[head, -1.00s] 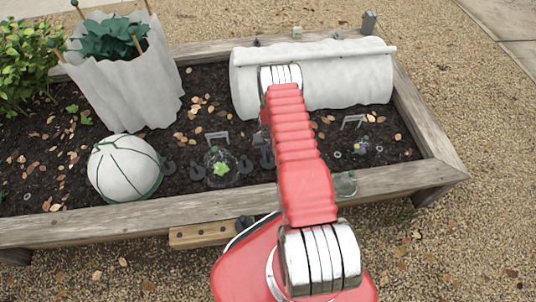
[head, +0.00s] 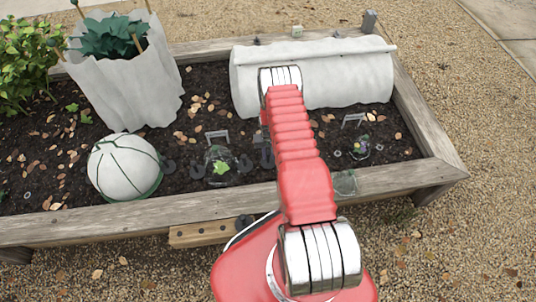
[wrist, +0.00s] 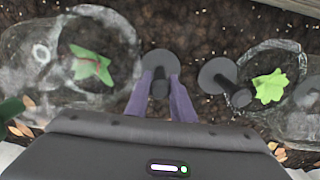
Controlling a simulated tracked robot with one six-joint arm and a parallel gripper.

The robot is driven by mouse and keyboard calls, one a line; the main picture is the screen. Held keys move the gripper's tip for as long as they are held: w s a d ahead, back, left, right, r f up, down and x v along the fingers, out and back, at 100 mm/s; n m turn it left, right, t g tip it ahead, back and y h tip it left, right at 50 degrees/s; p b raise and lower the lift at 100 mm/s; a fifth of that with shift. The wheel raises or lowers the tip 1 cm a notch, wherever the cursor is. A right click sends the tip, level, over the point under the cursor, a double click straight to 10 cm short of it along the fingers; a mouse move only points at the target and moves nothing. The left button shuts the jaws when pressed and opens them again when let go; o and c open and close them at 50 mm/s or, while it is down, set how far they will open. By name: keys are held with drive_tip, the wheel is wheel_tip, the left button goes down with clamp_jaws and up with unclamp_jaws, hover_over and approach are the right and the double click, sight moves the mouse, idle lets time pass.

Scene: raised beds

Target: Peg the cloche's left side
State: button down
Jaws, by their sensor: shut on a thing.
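In the wrist view my gripper (wrist: 160,88) has its two purple fingers on either side of a dark peg (wrist: 159,62) with a round flat head, and is shut on it. A second dark peg (wrist: 222,74) is just to the right, beside a clear cloche (wrist: 264,46) around a green plant. Another clear cloche (wrist: 128,42) with a green plant is close on the left. In the head view my arm hides the gripper.
A white fleece tunnel (head: 330,80) spans the back right of the bed. A fleece-wrapped plant (head: 120,90) and a white dome (head: 118,168) stand at left. Another clear cloche (head: 361,147) is at right. The wooden front rim (head: 400,178) bounds the soil.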

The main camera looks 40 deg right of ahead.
drive_tip(key=c, duration=1.5)
unclamp_jaws()
drive_tip(key=shift+o, duration=0.2)
wheel_tip(320, 180, up, 14)
drive_tip(key=shift+f, duration=0.15)
drive_tip(key=s+a+r+g+y, duration=0.1)
drive_tip(key=s+a+g, duration=0.15)
drive_tip(key=s, duration=0.35)
drive_tip(key=s+a+r+n+t, duration=0.15)
drive_tip(key=a+r, duration=0.25)
drive_tip(key=r, duration=0.6)
drive_tip(key=s+a+r+g, duration=0.1)
drive_tip(key=s+a+r, duration=0.25)
drive_tip(key=r, duration=0.65)
drive_tip(key=s+a+r+t, duration=0.1)
drive_tip(key=a+r, duration=0.3)
drive_tip(key=r, duration=0.6)
drive_tip(key=s+a+r+n+t, duration=0.1)
drive_tip(key=s+a+r+t, duration=0.1)
drive_tip(key=s+a+r, duration=0.2)
drive_tip(key=s+a+r+n+t, duration=0.1)
drive_tip(key=s+a+r, duration=0.3)
drive_tip(key=r, duration=0.7)
drive_tip(key=s+a+r+n+t+h, duration=0.1)
drive_tip(key=s+a+r+t, duration=0.2)
drive_tip(key=r, duration=0.4)
drive_tip(key=shift+s+a+r+n+t, duration=0.2)
drive_tip(key=shift+s+a+n+t, duration=0.15)
drive_tip(key=shift+s+a, duration=0.35)
